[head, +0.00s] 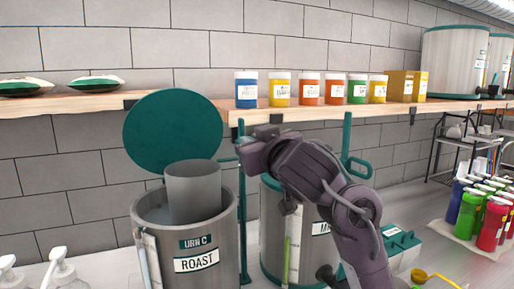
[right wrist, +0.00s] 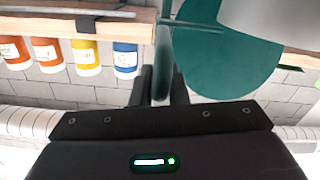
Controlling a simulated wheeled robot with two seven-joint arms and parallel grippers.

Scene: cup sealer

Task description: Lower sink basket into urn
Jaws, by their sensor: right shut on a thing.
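The sink basket (head: 193,195) is a plain grey cylinder, roughly upright, at the mouth of the urn marked URN C ROAST (head: 188,248). Its upper part stands above the urn's rim; its lower end appears within the opening. The urn's round teal lid (head: 165,128) is raised behind it. My right gripper (head: 240,146) is just right of the basket's top. In the right wrist view, its fingers (right wrist: 163,88) are shut on a teal handle-like strip (right wrist: 163,50), with the grey basket (right wrist: 275,18) at top right. My left gripper is not in view.
A second urn (head: 273,225) stands close on the right, partly behind my right arm. A wooden shelf (head: 305,113) with several coloured jars runs behind. White pump bottles (head: 60,268) stand at the front left. Several coloured bottles (head: 485,213) stand at far right.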

